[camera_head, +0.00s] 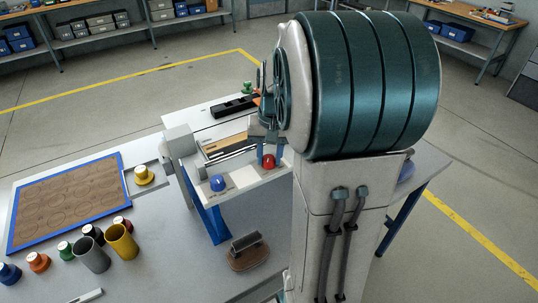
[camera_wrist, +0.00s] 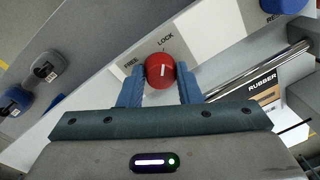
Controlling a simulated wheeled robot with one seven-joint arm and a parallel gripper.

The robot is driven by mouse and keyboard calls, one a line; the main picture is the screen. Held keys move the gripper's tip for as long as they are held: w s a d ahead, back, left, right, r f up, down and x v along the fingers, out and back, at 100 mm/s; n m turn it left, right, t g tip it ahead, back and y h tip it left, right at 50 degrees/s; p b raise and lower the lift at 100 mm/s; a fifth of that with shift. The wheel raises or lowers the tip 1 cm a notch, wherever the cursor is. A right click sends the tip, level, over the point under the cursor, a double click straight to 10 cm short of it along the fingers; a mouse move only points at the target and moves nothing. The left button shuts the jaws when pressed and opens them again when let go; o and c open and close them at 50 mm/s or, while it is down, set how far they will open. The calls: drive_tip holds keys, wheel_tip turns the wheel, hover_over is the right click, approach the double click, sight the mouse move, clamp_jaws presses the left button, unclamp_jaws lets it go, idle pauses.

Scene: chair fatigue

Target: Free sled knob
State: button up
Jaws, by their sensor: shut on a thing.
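The red sled knob (camera_wrist: 160,72) sits on a white panel strip between the printed words FREE and LOCK. Its white pointer line stands nearly upright in the wrist view, roughly towards LOCK. My gripper (camera_wrist: 159,75) is shut on the knob, one blue finger on each side. In the head view the red knob (camera_head: 268,161) is at the front of the white rig, with my gripper (camera_head: 269,153) at it. My large dark green arm link hides part of the rig behind and to the right.
A blue knob (camera_head: 218,183) sits left of the red one on the same panel. A brown block with a handle (camera_head: 247,251) lies on the table in front. A blue-framed board (camera_head: 70,203), cups and several coloured knobbed pieces stand at left.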

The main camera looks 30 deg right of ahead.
drive_tip(key=n+b, duration=0.1)
drive_tip(key=n, duration=0.3)
drive_tip(key=shift+w, duration=0.1)
drive_tip(key=n+b, duration=0.1)
drive_tip(key=n, duration=0.3)
drive_tip(key=shift+n+g, duration=0.3)
drive_tip(key=n+b, duration=0.1)
drive_tip(key=n, duration=0.3)
drive_tip(key=shift+w+n, duration=0.1)
drive_tip(key=shift+n, duration=0.2)
drive_tip(key=shift+r+n+b, duration=0.1)
drive_tip(key=shift+n+b, duration=0.2)
drive_tip(key=shift+n, duration=1.5)
drive_tip(key=o, duration=1)
drive_tip(key=r, duration=1.3)
drive_tip(key=shift+w+d+r, duration=0.25)
drive_tip(key=shift+w+r, duration=0.1)
drive_tip(key=shift+w, duration=0.05)
